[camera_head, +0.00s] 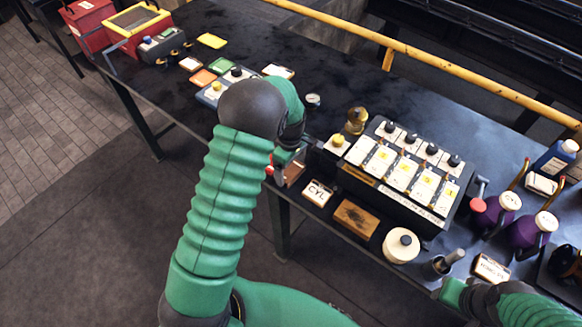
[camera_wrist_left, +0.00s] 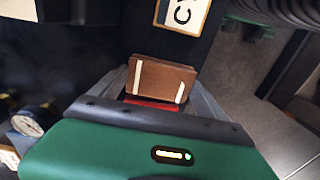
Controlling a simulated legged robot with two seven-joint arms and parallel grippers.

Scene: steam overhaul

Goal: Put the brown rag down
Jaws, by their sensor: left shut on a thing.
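The brown rag (camera_wrist_left: 162,78) is a small folded brown block in the left wrist view. In the head view the brown rag (camera_head: 295,172) shows in my left gripper (camera_head: 286,168) near the front edge of the dark workbench (camera_head: 325,45). It is left of the CYL card (camera_head: 317,193); I cannot tell whether it touches the bench. My right arm enters at the lower right; its green end (camera_head: 455,292) shows, but its fingertips cannot be made out.
A black rack with labelled cards (camera_head: 400,175) stands right of my left gripper. A brass piece (camera_head: 356,120), a wooden block (camera_head: 356,217) and a white round container (camera_head: 401,245) are nearby. Purple cans (camera_head: 497,210) stand at the right. The far middle of the bench is clear.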

